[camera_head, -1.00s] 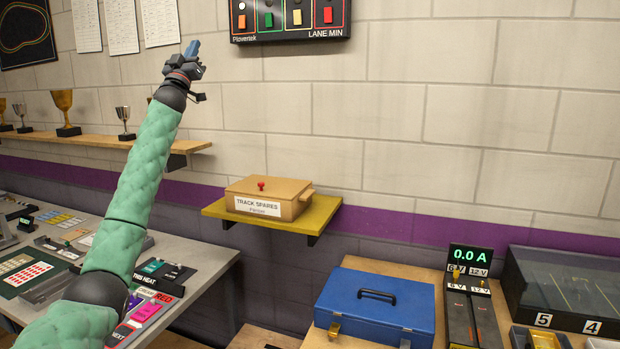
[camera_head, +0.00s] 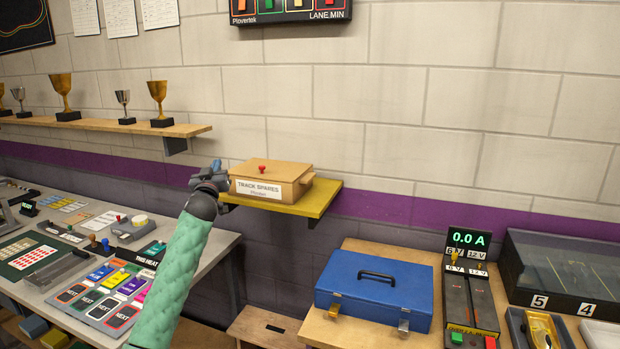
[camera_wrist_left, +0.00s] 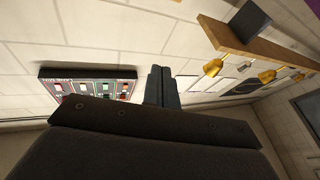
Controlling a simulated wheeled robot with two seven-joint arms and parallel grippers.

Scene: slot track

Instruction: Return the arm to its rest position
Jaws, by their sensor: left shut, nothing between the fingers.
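My left arm, in a green quilted sleeve, comes up from the bottom of the head view. Its gripper (camera_head: 213,170) is in front of the wall, just left of the track spares box (camera_head: 270,183). The gripper is shut and empty. In the left wrist view its fingers (camera_wrist_left: 161,85) are together, pointing toward the wall with nothing between them. I cannot tell from the head view how far the gripper is from the box. My right gripper is in neither view.
The spares box stands on a yellow shelf (camera_head: 318,200). A trophy shelf (camera_head: 190,129) is at the left, above a grey table (camera_head: 215,243) with coloured cards. A blue case (camera_head: 375,288) and a power unit (camera_head: 468,275) stand on the wooden bench at right.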

